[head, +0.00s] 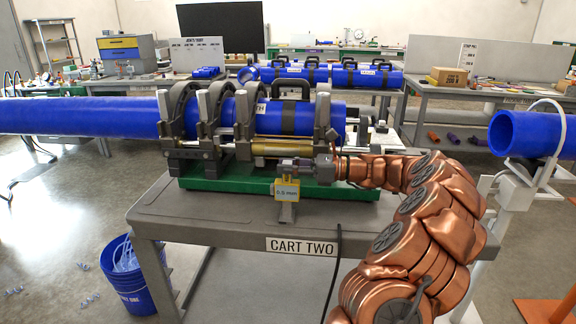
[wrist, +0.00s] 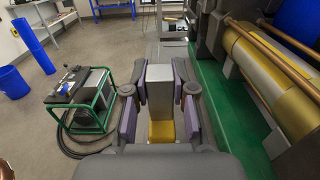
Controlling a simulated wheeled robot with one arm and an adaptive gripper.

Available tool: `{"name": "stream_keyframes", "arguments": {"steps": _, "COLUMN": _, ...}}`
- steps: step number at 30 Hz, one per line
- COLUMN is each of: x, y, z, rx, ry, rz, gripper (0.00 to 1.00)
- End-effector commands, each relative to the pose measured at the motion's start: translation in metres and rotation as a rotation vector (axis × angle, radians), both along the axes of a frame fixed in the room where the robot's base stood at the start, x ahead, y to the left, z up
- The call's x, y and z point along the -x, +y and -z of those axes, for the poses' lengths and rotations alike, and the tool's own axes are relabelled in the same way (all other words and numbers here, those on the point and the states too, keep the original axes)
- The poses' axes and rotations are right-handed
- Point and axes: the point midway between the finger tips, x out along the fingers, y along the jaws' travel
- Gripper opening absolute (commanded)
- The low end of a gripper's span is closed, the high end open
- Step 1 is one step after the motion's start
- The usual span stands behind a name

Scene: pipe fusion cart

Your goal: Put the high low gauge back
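The high low gauge (head: 287,190) shows in the head view as a small yellow piece with a pale face reading about 0.5 mm, at the front of the cart. My gripper (head: 290,164) is just above it, reaching in from the right. In the wrist view, a grey block with a yellow part (wrist: 161,100), apparently the gauge, sits between the purple-padded fingers of my gripper (wrist: 162,88). The pads appear to touch both sides. A small grey stand (head: 287,213) is directly below the gauge; I cannot tell whether they touch.
The cart (head: 165,208) carries a green-based fusion machine (head: 225,187) clamping a blue pipe (head: 80,116), close behind my gripper. Another blue pipe (head: 525,133) is at right. A blue bucket (head: 135,275) stands on the floor at left. The cart's front left top is clear.

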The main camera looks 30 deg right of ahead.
Motion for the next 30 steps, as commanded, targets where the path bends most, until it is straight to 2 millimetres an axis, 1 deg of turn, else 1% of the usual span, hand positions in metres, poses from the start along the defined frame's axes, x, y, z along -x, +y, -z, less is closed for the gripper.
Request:
{"name": "stream_keyframes", "arguments": {"steps": 1, "x": 0.0, "y": 0.0, "z": 0.0, "rx": 0.0, "ry": 0.0, "rz": 0.0, "gripper": 0.29}}
{"name": "stream_keyframes", "arguments": {"steps": 7, "x": 0.0, "y": 0.0, "z": 0.0, "rx": 0.0, "ry": 0.0, "rz": 0.0, "gripper": 0.5}}
{"name": "stream_keyframes", "arguments": {"steps": 18, "x": 0.0, "y": 0.0, "z": -0.003, "rx": 0.002, "ry": -0.001, "rz": 0.0, "gripper": 0.5}}
{"name": "stream_keyframes", "arguments": {"steps": 23, "x": 0.012, "y": -0.016, "z": -0.002, "rx": 0.001, "ry": 0.001, "rz": 0.005, "gripper": 0.5}}
{"name": "stream_keyframes", "arguments": {"steps": 30, "x": 0.043, "y": -0.052, "z": -0.002, "rx": 0.003, "ry": 0.001, "rz": 0.006, "gripper": 0.5}}
